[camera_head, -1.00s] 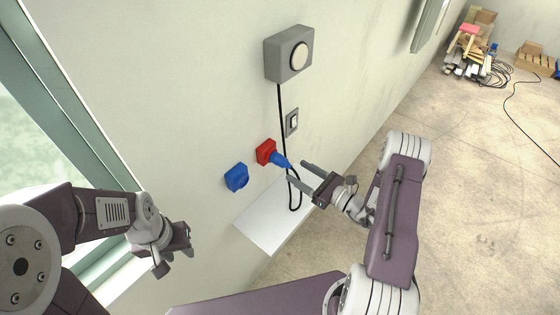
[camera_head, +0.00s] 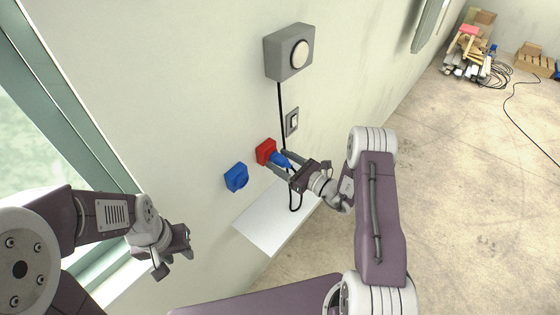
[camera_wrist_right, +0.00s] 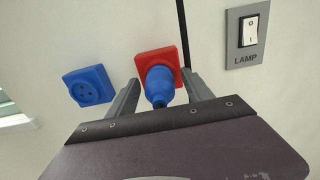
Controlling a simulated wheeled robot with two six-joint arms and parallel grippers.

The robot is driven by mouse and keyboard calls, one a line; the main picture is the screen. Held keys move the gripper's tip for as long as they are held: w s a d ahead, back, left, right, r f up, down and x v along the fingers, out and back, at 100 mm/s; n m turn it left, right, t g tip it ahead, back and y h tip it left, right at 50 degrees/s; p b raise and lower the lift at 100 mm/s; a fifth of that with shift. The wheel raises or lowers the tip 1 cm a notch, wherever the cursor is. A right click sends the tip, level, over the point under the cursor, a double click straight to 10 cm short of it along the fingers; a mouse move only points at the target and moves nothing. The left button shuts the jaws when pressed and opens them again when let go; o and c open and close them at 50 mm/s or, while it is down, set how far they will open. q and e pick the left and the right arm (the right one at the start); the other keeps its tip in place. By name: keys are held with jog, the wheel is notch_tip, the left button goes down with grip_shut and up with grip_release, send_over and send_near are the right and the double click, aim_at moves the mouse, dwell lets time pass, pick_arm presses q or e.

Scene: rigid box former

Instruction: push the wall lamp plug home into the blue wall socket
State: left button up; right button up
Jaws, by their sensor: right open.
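The blue plug (camera_head: 281,159) sits in the red wall socket (camera_head: 265,151). In the right wrist view the plug (camera_wrist_right: 160,84) stands out from the red socket (camera_wrist_right: 158,62). The blue wall socket (camera_head: 236,177) is to the left of the red one and empty; its holes show in the right wrist view (camera_wrist_right: 89,86). My right gripper (camera_head: 280,162) is open, with one finger on each side of the plug and a visible gap to it in the wrist view (camera_wrist_right: 161,95). My left gripper (camera_head: 176,259) is away at the lower left; its jaws are hard to make out.
The grey wall lamp (camera_head: 289,53) is above, its black cable (camera_head: 281,103) hanging down past a switch (camera_head: 291,122). A white shelf (camera_head: 262,228) juts from the wall below the sockets. A window (camera_head: 25,110) is at the left.

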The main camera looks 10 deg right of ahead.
aim_at(291, 167)
dwell(1.0)
grip_shut()
jog(key=shift+s+d, duration=0.2)
jog(key=shift+s, duration=0.05)
jog(key=shift+v, duration=0.9)
jog(key=shift+s+d, duration=0.25)
jog(key=shift+v, duration=1.5)
